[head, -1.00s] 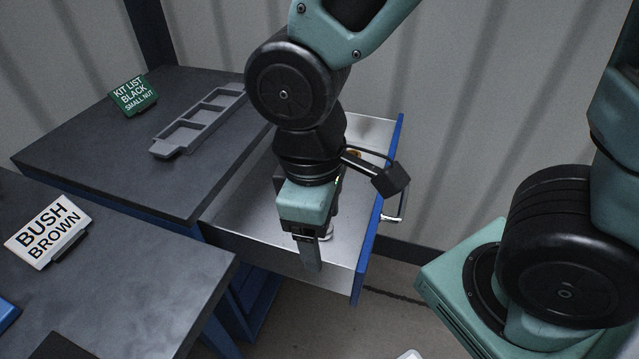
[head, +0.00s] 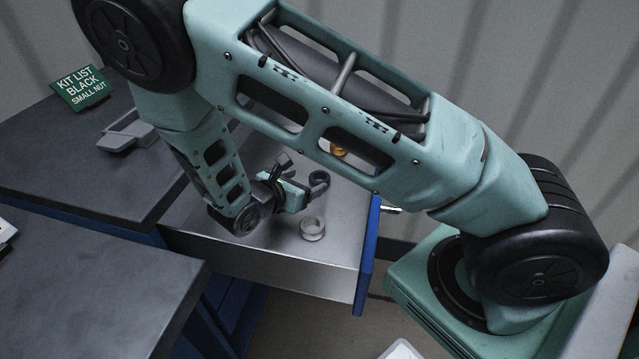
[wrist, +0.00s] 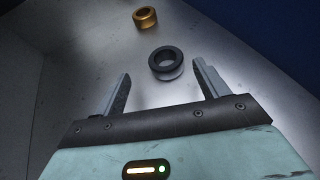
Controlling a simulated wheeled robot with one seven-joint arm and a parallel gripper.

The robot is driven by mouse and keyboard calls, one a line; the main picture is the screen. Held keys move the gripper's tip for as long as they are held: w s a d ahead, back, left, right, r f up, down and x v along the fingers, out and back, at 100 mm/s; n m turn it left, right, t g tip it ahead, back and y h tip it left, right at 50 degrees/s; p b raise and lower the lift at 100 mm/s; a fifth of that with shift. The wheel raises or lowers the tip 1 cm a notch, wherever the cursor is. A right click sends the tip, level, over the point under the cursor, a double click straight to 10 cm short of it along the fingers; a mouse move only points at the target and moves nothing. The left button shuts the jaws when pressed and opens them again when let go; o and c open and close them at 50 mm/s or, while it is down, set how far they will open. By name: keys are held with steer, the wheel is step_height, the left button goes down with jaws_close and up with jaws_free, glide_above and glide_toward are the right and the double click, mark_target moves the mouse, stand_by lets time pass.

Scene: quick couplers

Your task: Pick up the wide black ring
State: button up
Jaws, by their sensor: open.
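The black ring (head: 319,178) lies on the metal floor of the open drawer (head: 345,250). In the wrist view the black ring (wrist: 166,62) is centred just beyond the open fingers, with a paler grey band under its dark top. My gripper (wrist: 163,79) is open and empty, one finger to each side of the line to the ring. In the head view my gripper (head: 308,187) is low in the drawer, tilted and pointing right toward the ring; its fingertips are hard to make out there.
A brass ring (head: 338,150) lies behind the black one; it also shows in the wrist view (wrist: 145,18). A pale silver ring (head: 312,229) lies nearer the drawer front. A grey tray (head: 127,132) and green sign (head: 82,88) sit on the bench.

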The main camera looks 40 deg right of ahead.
mark_target(319, 176)
steer(key=x, duration=0.6)
steer(key=shift+s+d, duration=0.25)
steer(key=shift+s, duration=0.05)
steer(key=c, duration=1.1)
